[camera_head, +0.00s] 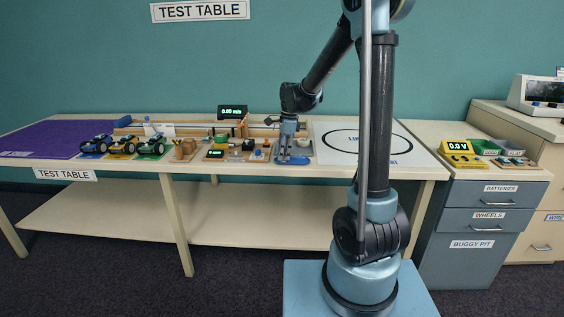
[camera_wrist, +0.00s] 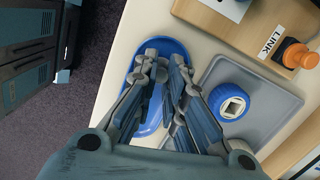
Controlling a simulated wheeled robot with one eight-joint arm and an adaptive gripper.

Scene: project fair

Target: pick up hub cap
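My gripper (camera_wrist: 165,62) points down over a blue oval dish (camera_wrist: 135,100), with its fingertips apart and a narrow gap between them. No held thing shows in the gap. In the head view my gripper (camera_head: 284,155) stands low over the same blue dish (camera_head: 293,161) near the table's front edge. I cannot make out a hub cap for certain; the fingers hide part of the dish. A round blue piece with a white centre and a square hole (camera_wrist: 232,101) lies on a grey tray (camera_wrist: 275,106) to the right of the fingers.
A wooden board with an orange knob (camera_wrist: 297,54) lies beyond the tray. Several small buggies (camera_head: 122,145) and a purple mat (camera_head: 40,139) are on the table's left. A white sheet with a black oval (camera_head: 340,156) lies to the right.

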